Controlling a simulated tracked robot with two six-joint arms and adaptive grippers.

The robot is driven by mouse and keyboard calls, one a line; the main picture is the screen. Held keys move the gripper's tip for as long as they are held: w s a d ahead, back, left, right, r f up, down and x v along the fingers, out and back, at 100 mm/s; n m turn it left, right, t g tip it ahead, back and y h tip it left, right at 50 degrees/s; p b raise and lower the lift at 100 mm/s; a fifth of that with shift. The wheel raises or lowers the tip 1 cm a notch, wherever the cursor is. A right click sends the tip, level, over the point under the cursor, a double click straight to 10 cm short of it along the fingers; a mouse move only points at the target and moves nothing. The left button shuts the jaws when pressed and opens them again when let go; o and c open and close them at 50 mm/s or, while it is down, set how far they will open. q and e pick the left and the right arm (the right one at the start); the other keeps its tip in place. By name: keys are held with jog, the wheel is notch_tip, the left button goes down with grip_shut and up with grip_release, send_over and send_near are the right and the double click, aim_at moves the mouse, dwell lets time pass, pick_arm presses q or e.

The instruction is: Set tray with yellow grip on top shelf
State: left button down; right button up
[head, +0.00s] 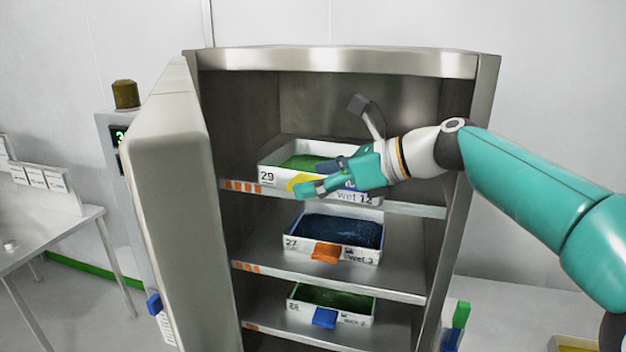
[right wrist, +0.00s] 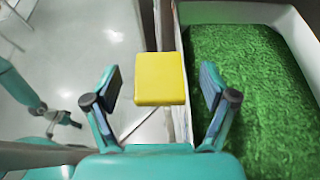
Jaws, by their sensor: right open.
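The tray with the yellow grip (head: 266,174) sits on the top shelf (head: 418,209) of the open steel cabinet. It is white, holds green granules and bears the number 29. Its yellow grip (right wrist: 159,78) shows in the right wrist view between the two fingers, with gaps on both sides. In the head view the grip is partly hidden by my right gripper (head: 305,188). My right gripper is open, in front of the tray, and also shows in the right wrist view (right wrist: 160,88). My left gripper is not in the head view.
A white tray with an orange grip (head: 326,252) and dark blue contents is on the shelf below. A tray with a blue grip (head: 325,318) is lower. The cabinet door (head: 170,190) stands open at the left. A side table (head: 50,230) is further left.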

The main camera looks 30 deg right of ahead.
jog(key=shift+f, duration=0.1)
jog(key=v, duration=1.2)
